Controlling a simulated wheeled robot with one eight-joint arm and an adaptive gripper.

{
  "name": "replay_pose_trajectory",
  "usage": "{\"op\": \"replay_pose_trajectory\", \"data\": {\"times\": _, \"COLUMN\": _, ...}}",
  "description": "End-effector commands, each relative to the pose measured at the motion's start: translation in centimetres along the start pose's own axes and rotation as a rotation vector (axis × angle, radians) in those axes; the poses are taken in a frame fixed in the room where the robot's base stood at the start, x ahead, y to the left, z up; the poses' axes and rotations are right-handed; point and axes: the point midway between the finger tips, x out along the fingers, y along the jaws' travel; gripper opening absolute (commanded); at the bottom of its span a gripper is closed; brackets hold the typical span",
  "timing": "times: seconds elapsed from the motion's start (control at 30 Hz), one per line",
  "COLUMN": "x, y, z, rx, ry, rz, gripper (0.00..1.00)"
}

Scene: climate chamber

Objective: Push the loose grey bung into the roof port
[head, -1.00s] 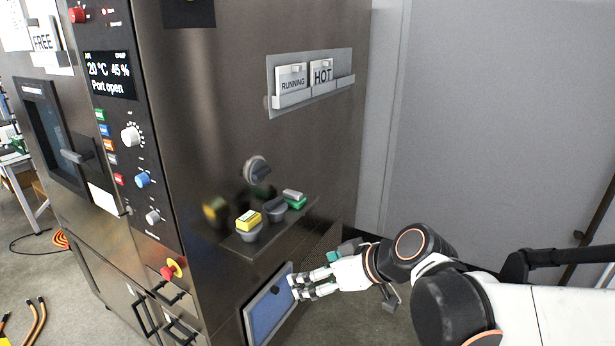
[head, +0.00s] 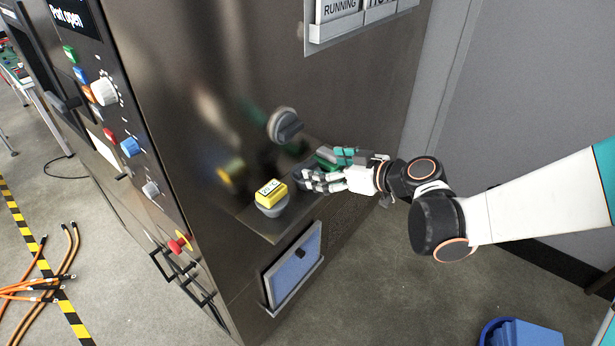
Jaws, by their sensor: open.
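A dark grey bung (head: 298,174) sits on the small side shelf (head: 256,224) of the steel chamber, mostly hidden by my fingers. My gripper (head: 308,180) is open at the shelf, its fingertips at this bung from the right; I cannot tell whether they touch it. A bung with a grey base and yellow lettered top (head: 271,194) stands to its left. A green and grey piece (head: 327,157) lies behind my fingers, partly covered. The roof port is not in view.
A round grey knob-like fitting (head: 285,125) sticks out of the chamber wall (head: 215,60) above the shelf. A blue-fronted panel (head: 293,268) is below. A blue bin (head: 522,334) stands at lower right. Orange cables (head: 60,268) lie on the left floor.

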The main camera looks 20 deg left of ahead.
Motion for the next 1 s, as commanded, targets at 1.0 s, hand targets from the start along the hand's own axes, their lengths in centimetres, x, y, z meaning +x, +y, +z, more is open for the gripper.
{"op": "replay_pose_trajectory", "data": {"times": 1.0, "x": 7.1, "y": -0.6, "z": 0.7, "rx": 0.000, "ry": 0.000, "rz": 0.001, "gripper": 0.70}}
